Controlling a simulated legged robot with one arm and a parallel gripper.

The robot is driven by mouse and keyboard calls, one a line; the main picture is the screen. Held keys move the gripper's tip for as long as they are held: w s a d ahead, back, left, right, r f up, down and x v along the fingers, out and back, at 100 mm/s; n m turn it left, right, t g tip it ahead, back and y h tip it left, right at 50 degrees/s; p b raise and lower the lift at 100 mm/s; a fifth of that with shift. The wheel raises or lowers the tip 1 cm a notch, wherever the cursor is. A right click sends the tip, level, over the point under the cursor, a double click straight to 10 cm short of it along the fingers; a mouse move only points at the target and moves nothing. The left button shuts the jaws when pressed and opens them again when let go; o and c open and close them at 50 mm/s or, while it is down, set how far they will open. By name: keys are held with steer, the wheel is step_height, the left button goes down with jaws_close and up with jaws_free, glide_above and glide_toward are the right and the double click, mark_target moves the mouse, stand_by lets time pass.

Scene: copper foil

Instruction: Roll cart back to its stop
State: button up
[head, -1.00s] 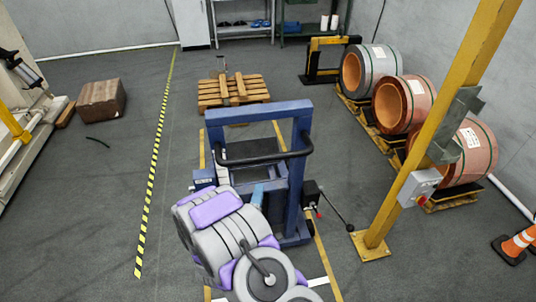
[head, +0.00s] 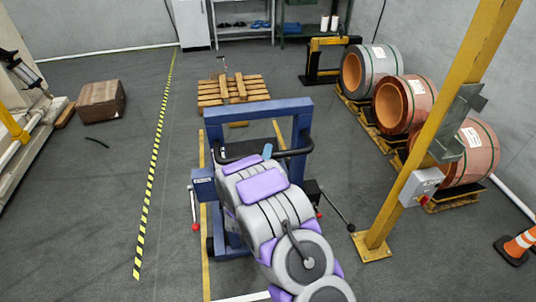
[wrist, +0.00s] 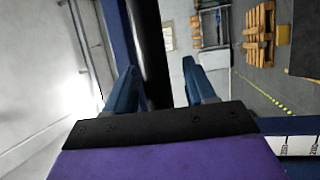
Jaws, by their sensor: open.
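The cart is a blue steel frame (head: 258,108) standing upright ahead of me, with a black push handle (head: 300,151) across its near side. My arm reaches over the cart and hides much of its lower middle. A black bar (wrist: 152,40), likely the handle, runs beside the left finger, toward the gap. I cannot tell whether they touch. I cannot make out the stop.
Yellow floor lines (head: 205,265) flank the cart. A wooden pallet (head: 233,90) lies beyond it. A yellow post (head: 440,125) stands close on the right, before several copper coils (head: 402,102). A brown box (head: 102,101) is at left. Floor left of the cart is free.

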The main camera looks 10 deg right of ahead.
steer(key=shift+x, duration=0.9)
steer(key=shift+r, duration=0.1)
steer(key=shift+s, duration=0.1)
jaws_close()
